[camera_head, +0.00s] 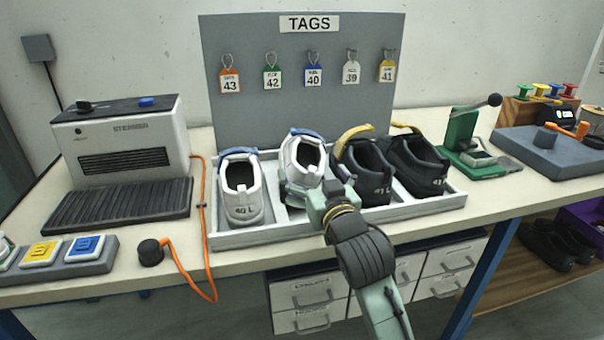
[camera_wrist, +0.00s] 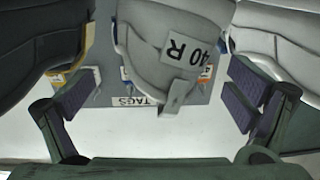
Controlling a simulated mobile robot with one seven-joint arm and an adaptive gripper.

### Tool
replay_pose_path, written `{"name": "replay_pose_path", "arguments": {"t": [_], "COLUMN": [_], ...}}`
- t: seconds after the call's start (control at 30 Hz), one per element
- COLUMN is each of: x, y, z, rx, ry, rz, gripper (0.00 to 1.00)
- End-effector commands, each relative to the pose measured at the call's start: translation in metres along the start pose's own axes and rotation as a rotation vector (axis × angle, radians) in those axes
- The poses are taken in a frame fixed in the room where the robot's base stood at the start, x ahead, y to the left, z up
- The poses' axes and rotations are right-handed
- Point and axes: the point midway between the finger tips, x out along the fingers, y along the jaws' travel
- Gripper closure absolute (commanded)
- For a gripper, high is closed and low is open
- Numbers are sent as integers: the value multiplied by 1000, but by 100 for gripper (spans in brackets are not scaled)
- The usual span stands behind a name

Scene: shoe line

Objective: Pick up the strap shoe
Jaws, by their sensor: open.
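A white shoe marked 40 R (camera_wrist: 170,50) stands in the tray (camera_head: 235,240), second from left; it also shows in the head view (camera_head: 304,156), with a blue strap at its front. My gripper (camera_head: 302,190) is open at its heel. In the wrist view, the fingers stand apart on either side of the heel, with gaps visible; a grey heel tab hangs between them. A white shoe marked 40 L (camera_head: 241,190) is to its left, also with a blue strap. A black shoe (camera_head: 366,170) with a yellow strap is to its right. My gripper hides part of the 40 R shoe.
Another black shoe (camera_head: 416,165) fills the tray's right end. The grey tag board (camera_head: 235,100) rises behind the tray. A heater-like machine (camera_head: 125,140) stands left, with an orange cable (camera_head: 203,220) near the tray. A green press (camera_head: 464,135) stands right.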

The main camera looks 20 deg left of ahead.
Motion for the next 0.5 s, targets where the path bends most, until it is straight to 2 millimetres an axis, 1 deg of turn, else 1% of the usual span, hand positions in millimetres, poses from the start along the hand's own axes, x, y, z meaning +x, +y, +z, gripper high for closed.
{"name": "replay_pose_path", "arguments": {"t": [0.03,0.1,0.2,0.3,0.5], "x": [8,19,29,32,32], "y": [2,2,2,2,3], "z": [-1,0,1,2,2], "rx": [1,-1,0,0,0], "ry": [-4,-2,-2,0,0], "rz": [1,0,0,1,2], "gripper": [2,2,2,2,1]}}
